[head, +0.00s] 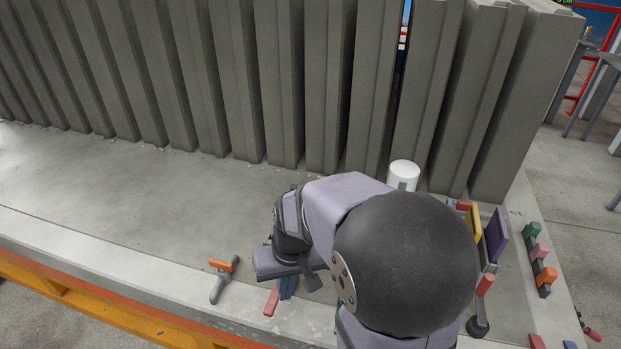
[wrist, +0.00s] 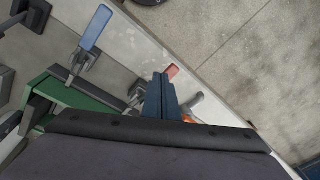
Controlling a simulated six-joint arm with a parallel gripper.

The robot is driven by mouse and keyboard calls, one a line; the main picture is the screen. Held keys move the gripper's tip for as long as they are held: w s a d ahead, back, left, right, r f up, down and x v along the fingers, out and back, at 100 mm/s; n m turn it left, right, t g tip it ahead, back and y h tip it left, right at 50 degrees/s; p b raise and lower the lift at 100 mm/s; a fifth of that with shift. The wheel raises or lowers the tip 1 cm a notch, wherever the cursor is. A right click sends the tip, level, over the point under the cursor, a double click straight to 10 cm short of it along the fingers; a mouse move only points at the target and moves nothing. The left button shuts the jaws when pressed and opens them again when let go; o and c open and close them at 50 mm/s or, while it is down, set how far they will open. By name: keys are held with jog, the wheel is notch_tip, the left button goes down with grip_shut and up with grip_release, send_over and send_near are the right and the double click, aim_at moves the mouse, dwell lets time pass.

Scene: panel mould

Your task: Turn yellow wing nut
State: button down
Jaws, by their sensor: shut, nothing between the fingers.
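No yellow wing nut can be made out for certain in either view. The only clearly yellow thing near the mould is a flat upright yellow piece (head: 475,219) at the right in the head view, partly hidden by my arm. My gripper (head: 287,289) is low over the near edge of the table in the head view, left of that yellow piece and well apart from it. Its dark blue fingers are together and empty in the wrist view (wrist: 161,82). A red-handled clamp (head: 271,299) shows right beside the fingers; I cannot tell whether they touch.
An orange-handled clamp (head: 222,268) stands left of my gripper. A purple plate (head: 496,235) and several coloured clamps are at the right. Tall grey panels (head: 240,90) line the back. A blue-handled clamp (wrist: 96,28) and a green part (wrist: 75,99) show in the wrist view.

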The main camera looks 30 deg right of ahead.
jog(key=w+d+r+m+t+b, duration=0.2)
jog(key=w+d+m+t, duration=0.15)
jog(key=w+d, duration=0.9)
jog(key=w+d+r+m+t+h, duration=0.1)
jog(key=w+d+m, duration=0.15)
jog(key=d, duration=0.55)
jog(key=w+d+r+m+t, duration=0.2)
jog(key=w+d, duration=0.1)
jog(key=d, duration=0.5)
jog(key=w+a+r+p+x, duration=0.1)
jog(key=p+x, duration=0.4)
jog(key=x, duration=0.7)
jog(key=shift+w+a+p, duration=0.3)
jog(key=shift+w+a, duration=0.05)
jog(key=shift+a, duration=0.3)
